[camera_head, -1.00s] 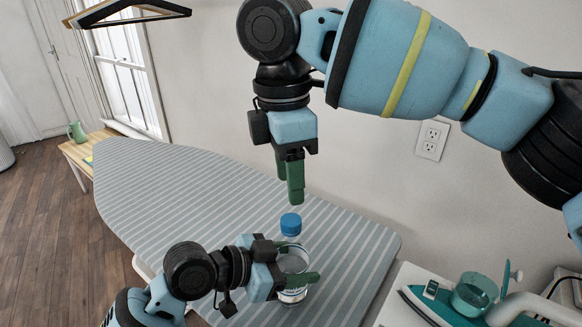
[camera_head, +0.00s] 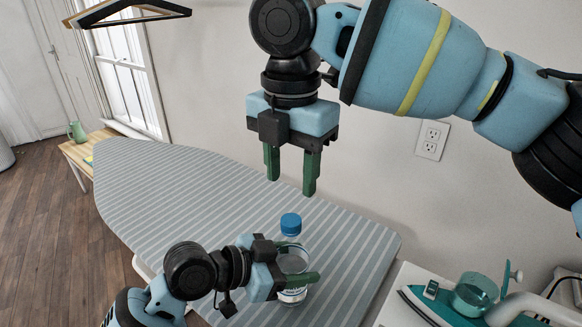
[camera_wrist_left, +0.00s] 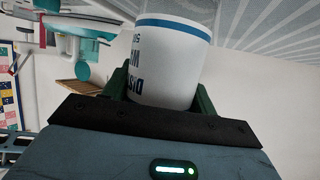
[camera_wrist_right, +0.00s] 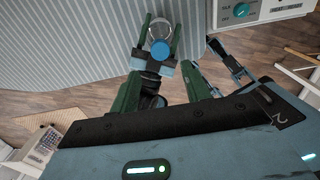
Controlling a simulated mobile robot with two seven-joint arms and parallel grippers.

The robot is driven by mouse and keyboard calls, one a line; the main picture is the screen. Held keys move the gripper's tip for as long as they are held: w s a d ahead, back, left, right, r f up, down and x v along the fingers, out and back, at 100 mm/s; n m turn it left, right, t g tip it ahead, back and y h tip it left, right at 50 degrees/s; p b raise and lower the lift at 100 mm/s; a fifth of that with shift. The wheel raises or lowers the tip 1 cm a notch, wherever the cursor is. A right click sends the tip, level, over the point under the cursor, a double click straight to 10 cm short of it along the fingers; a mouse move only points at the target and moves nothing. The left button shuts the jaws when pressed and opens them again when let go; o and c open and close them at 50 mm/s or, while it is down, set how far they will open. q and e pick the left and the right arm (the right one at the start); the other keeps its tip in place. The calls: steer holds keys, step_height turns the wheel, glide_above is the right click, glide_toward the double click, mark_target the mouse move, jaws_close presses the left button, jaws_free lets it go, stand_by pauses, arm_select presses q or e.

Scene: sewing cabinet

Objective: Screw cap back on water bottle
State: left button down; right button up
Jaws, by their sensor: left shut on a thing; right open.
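The water bottle (camera_head: 292,262) stands upright on the ironing board in the head view, clear with a white label. The blue cap (camera_head: 291,223) sits on its top; how tightly cannot be told. My left gripper (camera_head: 300,279) is shut around the bottle's body. In the left wrist view the bottle's label (camera_wrist_left: 170,65) fills the space between the fingers. My right gripper (camera_head: 290,185) points down, open and empty, above the bottle and apart from the cap. In the right wrist view the cap (camera_wrist_right: 160,50) shows beyond and between the open fingers (camera_wrist_right: 165,85).
The striped ironing board (camera_head: 190,195) is clear to the left of the bottle. A wall with an outlet (camera_head: 432,139) stands behind. Hangers (camera_head: 125,14) hang at upper left.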

mark_target(291, 220)
steer(key=shift+f, duration=4)
steer(key=c, duration=1)
steer(key=m, duration=2.4)
steer(key=o, duration=1.1)
steer(key=shift+o, duration=0.2)
